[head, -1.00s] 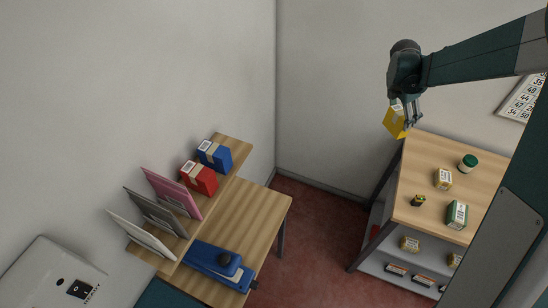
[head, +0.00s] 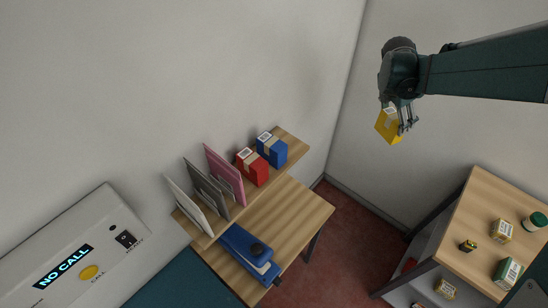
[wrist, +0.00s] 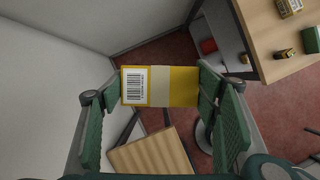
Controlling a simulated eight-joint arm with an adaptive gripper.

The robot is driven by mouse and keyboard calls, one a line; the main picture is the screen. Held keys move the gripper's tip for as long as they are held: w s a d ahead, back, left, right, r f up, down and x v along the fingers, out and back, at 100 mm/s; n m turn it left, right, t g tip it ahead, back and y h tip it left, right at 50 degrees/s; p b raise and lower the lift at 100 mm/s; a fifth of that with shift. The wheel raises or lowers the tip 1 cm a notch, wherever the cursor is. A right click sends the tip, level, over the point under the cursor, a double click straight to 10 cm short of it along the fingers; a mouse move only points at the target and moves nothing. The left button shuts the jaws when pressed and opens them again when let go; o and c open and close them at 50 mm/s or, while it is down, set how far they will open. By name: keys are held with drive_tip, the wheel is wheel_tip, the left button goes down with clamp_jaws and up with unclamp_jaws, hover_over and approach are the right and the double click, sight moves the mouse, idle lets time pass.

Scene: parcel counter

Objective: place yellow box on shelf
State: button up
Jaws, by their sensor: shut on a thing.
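The yellow box (head: 388,126) is held in the air by my gripper (head: 402,118) at the upper right of the head view. In the wrist view the yellow box (wrist: 160,86) shows a barcode label and a pale band, between the two green finger pads of my gripper (wrist: 160,92). The wooden shelf (head: 297,144) is on the wall above a small table, left of my gripper and apart from it. A blue box (head: 272,149) and a red box (head: 252,167) stand on it, with pink, grey and white upright panels further left.
A small wooden table (head: 312,207) under the shelf carries a blue stapler-like tool (head: 248,252). A shelving unit (head: 478,195) at the right holds several small items. A call panel (head: 75,255) is at the lower left. Red floor shows between the furniture.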

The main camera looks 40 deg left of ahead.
drive_tip(key=s+a+r+n+y, duration=0.1)
drive_tip(key=s+a+r+n, duration=0.1)
drive_tip(key=s+a, duration=1)
drive_tip(key=s+a+r+n+y, duration=0.1)
drive_tip(key=s+a+r+n, duration=0.2)
drive_tip(key=s+a, duration=1)
drive_tip(key=shift+a+r+t+p, duration=0.3)
drive_tip(key=shift+a+r+p, duration=0.15)
drive_tip(key=shift+a, duration=0.65)
drive_tip(key=shift+s, duration=0.1)
drive_tip(key=shift+f+p, duration=0.35)
drive_tip(key=shift+f, duration=2.55)
drive_tip(key=shift+f, duration=0.15)
drive_tip(key=shift+f+p, duration=0.35)
drive_tip(key=shift+f, duration=1.6)
drive_tip(key=shift+f, duration=0.15)
